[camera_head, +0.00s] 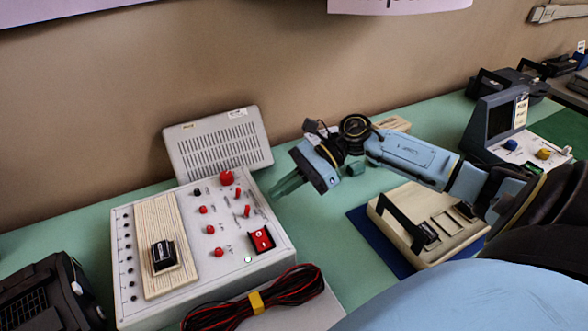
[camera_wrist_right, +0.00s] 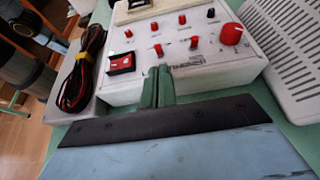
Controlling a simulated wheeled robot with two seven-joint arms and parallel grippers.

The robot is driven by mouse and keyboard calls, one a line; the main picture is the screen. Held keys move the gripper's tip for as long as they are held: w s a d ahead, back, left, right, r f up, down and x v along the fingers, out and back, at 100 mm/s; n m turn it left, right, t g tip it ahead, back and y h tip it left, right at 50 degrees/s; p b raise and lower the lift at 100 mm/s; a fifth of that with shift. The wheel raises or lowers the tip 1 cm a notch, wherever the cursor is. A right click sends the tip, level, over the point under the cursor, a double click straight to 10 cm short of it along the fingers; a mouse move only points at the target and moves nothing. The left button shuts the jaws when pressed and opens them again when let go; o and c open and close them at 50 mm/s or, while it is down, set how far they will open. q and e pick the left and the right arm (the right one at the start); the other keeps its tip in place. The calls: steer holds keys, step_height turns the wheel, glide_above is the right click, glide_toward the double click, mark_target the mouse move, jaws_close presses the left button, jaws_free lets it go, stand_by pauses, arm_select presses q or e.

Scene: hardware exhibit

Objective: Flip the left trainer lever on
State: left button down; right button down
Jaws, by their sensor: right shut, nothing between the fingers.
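The trainer (camera_head: 285,258) is a pale grey box with a sloped panel, left of centre in the head view. The panel also shows in the right wrist view (camera_wrist_right: 205,62). My right gripper (camera_head: 285,185) has green fingers, shut and empty, beside the trainer's right edge. In the right wrist view the fingertips (camera_wrist_right: 158,72) point at the panel's near edge. My left gripper is out of view.
A red rocker switch (camera_head: 262,239) and large red knob (camera_head: 227,178) sit on the panel. A coiled red-black cable (camera_head: 255,303) lies in front. A vented grey box (camera_head: 218,143) stands behind. A beige device (camera_head: 432,220) is right. Green tabletop is clear between.

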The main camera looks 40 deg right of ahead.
mark_target(249, 209)
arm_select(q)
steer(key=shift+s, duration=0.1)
arm_select(e)
steer(key=shift+x, duration=2.15)
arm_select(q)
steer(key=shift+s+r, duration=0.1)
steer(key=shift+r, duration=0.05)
arm_select(e)
steer(key=shift+r, duration=0.1)
steer(key=shift+w+a+r+h+p, duration=0.1)
steer(key=shift+a+r+h+p, duration=0.35)
steer(key=shift+h+p, duration=0.4)
steer(key=shift+a+f+g, duration=0.1)
steer(key=shift+f+g, duration=0.05)
steer(key=shift+g, duration=0.15)
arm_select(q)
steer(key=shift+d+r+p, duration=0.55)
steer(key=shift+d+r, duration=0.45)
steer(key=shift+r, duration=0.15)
arm_select(e)
steer(key=shift+r, duration=0.85)
